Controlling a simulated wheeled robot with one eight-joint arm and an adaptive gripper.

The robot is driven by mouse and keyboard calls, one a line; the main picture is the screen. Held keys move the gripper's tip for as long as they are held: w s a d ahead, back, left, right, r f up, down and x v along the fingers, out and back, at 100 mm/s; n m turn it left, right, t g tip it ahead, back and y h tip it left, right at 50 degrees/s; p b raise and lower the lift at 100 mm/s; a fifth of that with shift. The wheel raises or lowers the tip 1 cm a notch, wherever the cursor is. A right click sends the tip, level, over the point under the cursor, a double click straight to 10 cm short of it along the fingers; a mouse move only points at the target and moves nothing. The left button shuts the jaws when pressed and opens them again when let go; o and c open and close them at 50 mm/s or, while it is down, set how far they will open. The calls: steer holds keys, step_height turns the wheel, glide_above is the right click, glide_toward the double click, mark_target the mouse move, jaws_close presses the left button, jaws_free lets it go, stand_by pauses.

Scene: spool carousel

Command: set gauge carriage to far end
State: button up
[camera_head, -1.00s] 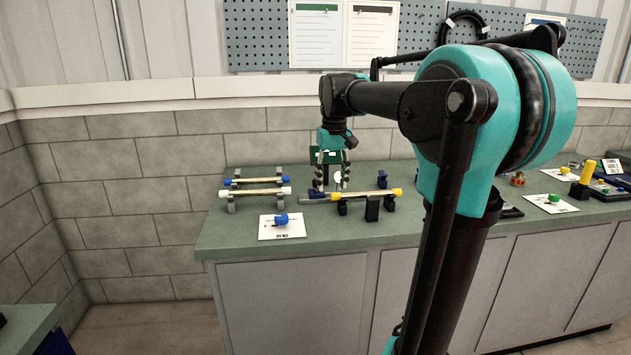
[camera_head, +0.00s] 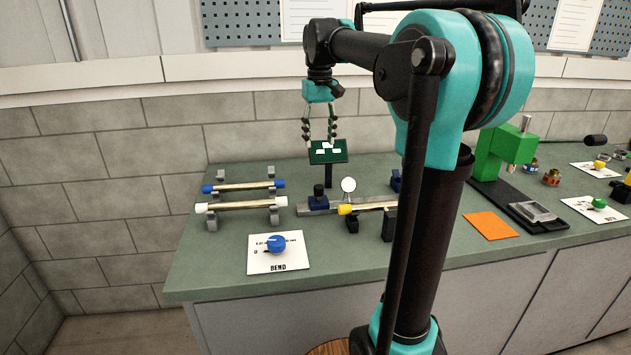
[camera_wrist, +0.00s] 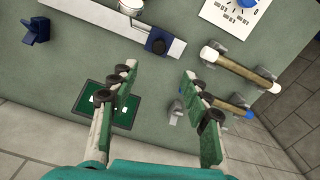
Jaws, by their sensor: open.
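The gauge carriage (camera_head: 319,199), a dark blue block with a black knob, sits near the left end of a grey rail (camera_head: 334,207) on the bench. A round white dial (camera_head: 348,185) stands just right of it. In the wrist view the carriage (camera_wrist: 158,43) sits on the pale rail (camera_wrist: 110,22), beyond my fingertips. My gripper (camera_head: 320,138) is open and empty, pointing down, above and behind the carriage in the head view. Its two fingers are well apart in the wrist view (camera_wrist: 158,72). Nothing is between them. My arm hides part of the bench on the right.
A bar with a yellow end (camera_head: 346,210) lies in front of the rail. Two bars on stands (camera_head: 240,204) are at left, behind a BEND card with a blue knob (camera_head: 277,244). A small green board (camera_head: 328,152) stands behind the rail. A green press (camera_head: 508,148) is at right.

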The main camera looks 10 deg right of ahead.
mark_target(319, 186)
steer(key=f, duration=1.7)
steer(key=shift+w+f, duration=0.2)
steer(key=shift+w, duration=0.05)
jaws_close()
